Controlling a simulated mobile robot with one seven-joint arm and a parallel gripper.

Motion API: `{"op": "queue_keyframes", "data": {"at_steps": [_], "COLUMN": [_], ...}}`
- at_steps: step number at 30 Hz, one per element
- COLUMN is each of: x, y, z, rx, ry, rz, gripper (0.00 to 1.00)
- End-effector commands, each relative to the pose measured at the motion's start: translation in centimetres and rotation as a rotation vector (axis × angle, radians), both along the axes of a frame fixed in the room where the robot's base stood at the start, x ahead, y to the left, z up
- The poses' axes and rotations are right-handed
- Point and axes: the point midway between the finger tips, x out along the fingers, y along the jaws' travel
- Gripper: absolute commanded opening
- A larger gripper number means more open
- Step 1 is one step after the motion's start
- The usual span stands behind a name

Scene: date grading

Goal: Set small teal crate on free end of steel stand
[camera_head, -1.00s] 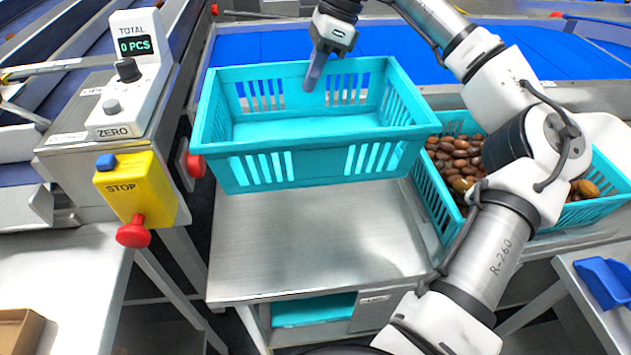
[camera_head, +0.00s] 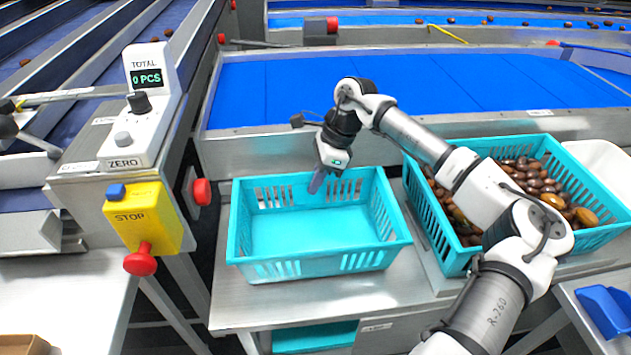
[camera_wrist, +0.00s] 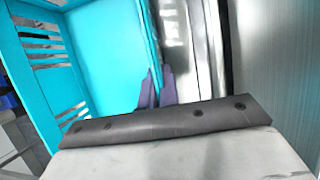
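The small teal crate (camera_head: 318,267) is empty and upright over the left, free end of the steel stand (camera_head: 232,308). It sits on or just above the steel top; I cannot tell if its base touches. My gripper (camera_head: 318,184) is at the middle of the crate's far wall, its fingers on either side of the rim. In the wrist view the fingers (camera_wrist: 158,90) close on the teal wall (camera_wrist: 110,60). The crate's far underside is hidden.
A larger teal crate of brown dates (camera_head: 453,250) stands on the stand's right part, close beside the small crate. A yellow stop box (camera_head: 145,215) with a red button is at left. A blue belt (camera_head: 270,90) runs behind. Bare steel shows in front of the crate.

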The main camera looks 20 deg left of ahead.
Motion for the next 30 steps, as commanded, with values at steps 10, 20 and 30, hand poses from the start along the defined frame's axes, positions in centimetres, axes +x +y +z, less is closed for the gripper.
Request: {"op": "queue_keyframes", "data": {"at_steps": [10, 20, 30], "x": [0.0, 0.0, 0.3], "y": [0.0, 0.0, -0.3], "z": [-0.9, -1.0, -0.1], "rx": [0.000, -0.001, -0.001], "ry": [-0.001, 0.000, -0.003], "rz": [0.000, 0.000, -0.002], "gripper": [0.00, 0.25, 0.25]}}
